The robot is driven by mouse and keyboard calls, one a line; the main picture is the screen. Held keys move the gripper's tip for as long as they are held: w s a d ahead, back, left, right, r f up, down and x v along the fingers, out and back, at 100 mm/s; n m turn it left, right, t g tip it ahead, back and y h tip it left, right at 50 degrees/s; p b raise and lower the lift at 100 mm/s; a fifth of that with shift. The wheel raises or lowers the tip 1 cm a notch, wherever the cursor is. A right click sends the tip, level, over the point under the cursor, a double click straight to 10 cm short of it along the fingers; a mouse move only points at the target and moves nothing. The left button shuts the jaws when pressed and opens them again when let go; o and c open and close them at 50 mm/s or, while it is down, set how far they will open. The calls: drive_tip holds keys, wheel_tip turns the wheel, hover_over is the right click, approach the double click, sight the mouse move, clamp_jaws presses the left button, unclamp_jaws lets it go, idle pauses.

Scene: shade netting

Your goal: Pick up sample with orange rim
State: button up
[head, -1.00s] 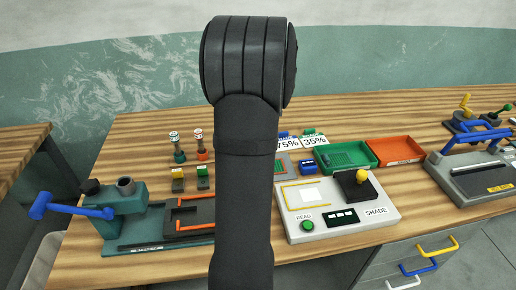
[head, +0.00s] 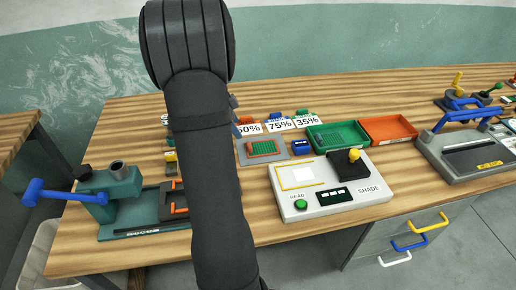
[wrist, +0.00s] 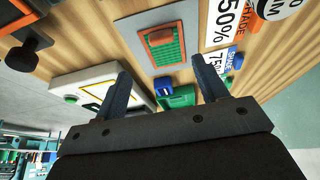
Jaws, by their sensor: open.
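The sample with the orange rim (head: 263,148) is a small green mesh piece lying on a grey pad (head: 246,158) in the middle of the bench. In the wrist view the sample (wrist: 166,47) shows its green mesh and a wider orange part at one end. My gripper (wrist: 160,66) is open and empty, its two fingers apart, with the sample beyond and between the tips in the picture. In the head view my arm hides most of the gripper.
Cards marked 50% (head: 249,129), 75% (head: 280,125) and 35% (head: 307,121) stand behind the pad. A blue block (head: 301,147), a green tray (head: 338,134), an orange tray (head: 388,129) and a white reader (head: 325,197) are to the right. A teal press (head: 120,195) is left.

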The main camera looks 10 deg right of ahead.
sight(249, 145)
drive_tip(key=x, duration=1)
drive_tip(key=shift+w+d+f, duration=0.15)
drive_tip(key=shift+d+f, duration=0.1)
drive_tip(key=shift+f, duration=0.05)
drive_tip(key=c, duration=1.1)
